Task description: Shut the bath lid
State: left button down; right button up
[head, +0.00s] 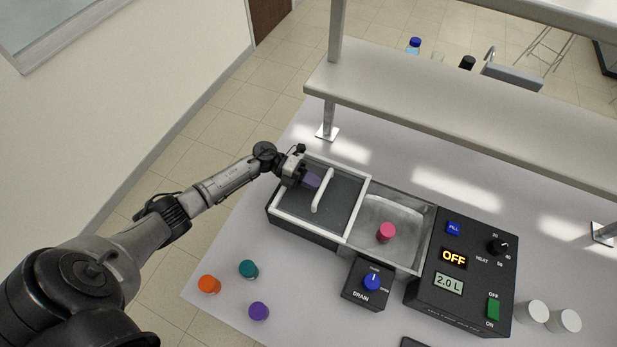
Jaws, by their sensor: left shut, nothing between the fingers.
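The bath (410,268) is a rectangular tank with a pale rim on the table. Its lid (345,205) is a dark panel in a white frame with a raised white bar handle (322,192). The lid lies over the left part, and the right part is open, showing a grey basin with a pink round piece (386,232) in it. My left gripper (312,182) is shut and empty, with its purplish fingertips close to the left side of the handle. I cannot tell whether they touch it. My right gripper is not in view.
A control box (465,270) reading OFF and 2.0 L adjoins the bath on the right. A drain box (368,284) with a blue knob stands in front. Orange (209,284), teal (249,269) and purple (259,311) pieces lie front left. A shelf (450,105) spans behind.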

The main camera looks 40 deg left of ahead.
pick_arm(q)
jog(key=shift+d, duration=0.1)
jog(key=shift+w+d, duration=0.1)
jog(key=shift+d, duration=0.2)
jog(key=r+b+x, duration=0.1)
jog(key=r+x, duration=0.1)
jog(key=x, duration=0.9)
jog(key=r+b+x, duration=0.1)
jog(key=r+x, duration=0.1)
jog(key=x, duration=0.8)
jog(key=shift+x, duration=0.75)
jog(key=shift+r, duration=0.15)
